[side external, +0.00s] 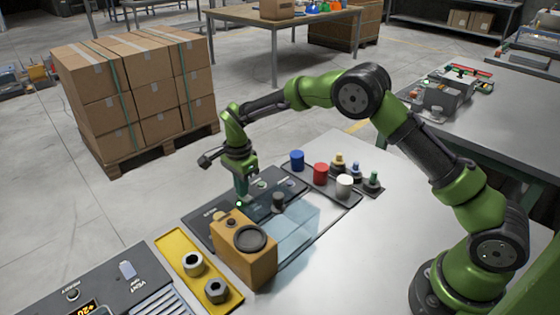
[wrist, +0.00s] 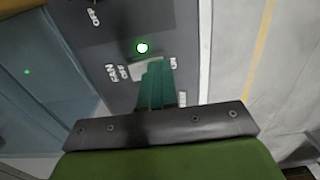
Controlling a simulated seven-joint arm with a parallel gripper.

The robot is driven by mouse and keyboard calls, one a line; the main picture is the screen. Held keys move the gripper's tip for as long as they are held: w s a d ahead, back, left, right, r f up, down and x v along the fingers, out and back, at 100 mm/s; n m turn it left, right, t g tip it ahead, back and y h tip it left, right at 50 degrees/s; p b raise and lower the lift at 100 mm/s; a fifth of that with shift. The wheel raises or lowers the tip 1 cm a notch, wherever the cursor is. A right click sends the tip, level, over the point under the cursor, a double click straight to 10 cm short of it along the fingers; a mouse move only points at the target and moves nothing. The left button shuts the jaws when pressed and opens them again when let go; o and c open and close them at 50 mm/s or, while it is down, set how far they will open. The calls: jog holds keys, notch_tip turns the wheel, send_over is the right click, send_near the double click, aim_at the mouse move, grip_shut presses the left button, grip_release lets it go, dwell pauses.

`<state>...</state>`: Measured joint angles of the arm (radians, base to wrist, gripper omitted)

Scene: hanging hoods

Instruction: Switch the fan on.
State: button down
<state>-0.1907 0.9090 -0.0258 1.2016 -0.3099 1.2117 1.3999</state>
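The dark control panel (side external: 214,226) lies flat on the table. In the wrist view, the panel (wrist: 112,40) carries a FAN label with OFF on the left and lettering that looks like ON on the right. Between them is a pale fan switch (wrist: 138,71), partly hidden by my fingertips. A small lamp (wrist: 143,48) beside it glows green. My gripper (side external: 241,198) points down at the panel, and its teal fingers (wrist: 157,68) are together with nothing seen between them. The fingertips are at or just over the switch; I cannot tell whether they touch it or which way it is set.
A clear hood (side external: 291,228) stands over part of the panel, right of my gripper. A tan box (side external: 243,254) with a round black face is in front. A dark tray (side external: 330,190) with coloured cylinders is behind right.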

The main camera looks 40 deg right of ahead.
notch_tip(320, 180, up, 7)
dwell(0.8)
jog(key=n, duration=0.1)
jog(key=s+f+n, duration=0.1)
jog(key=n, duration=0.1)
jog(key=shift+s+d+f, duration=0.1)
jog(key=shift+s+f, duration=0.05)
jog(key=shift+s, duration=0.05)
jog(key=shift+s+d+r+n, duration=0.15)
jog(key=shift+s+r+n, duration=0.45)
jog(key=shift+s+n, duration=0.2)
jog(key=s+d+r+n+t, duration=0.2)
jog(key=s+r, duration=0.3)
jog(key=s, duration=0.4)
jog(key=s+d+r+n+t+y, duration=0.1)
jog(key=s+r+n, duration=0.3)
jog(key=s, duration=0.4)
jog(key=s+d+r+n+t+y, duration=0.1)
jog(key=s+d+r+n+t, duration=0.1)
jog(key=s+r, duration=0.4)
jog(key=s+n+t, duration=0.1)
jog(key=s+t, duration=0.1)
jog(key=s, duration=0.1)
jog(key=shift+s+d+r, duration=0.35)
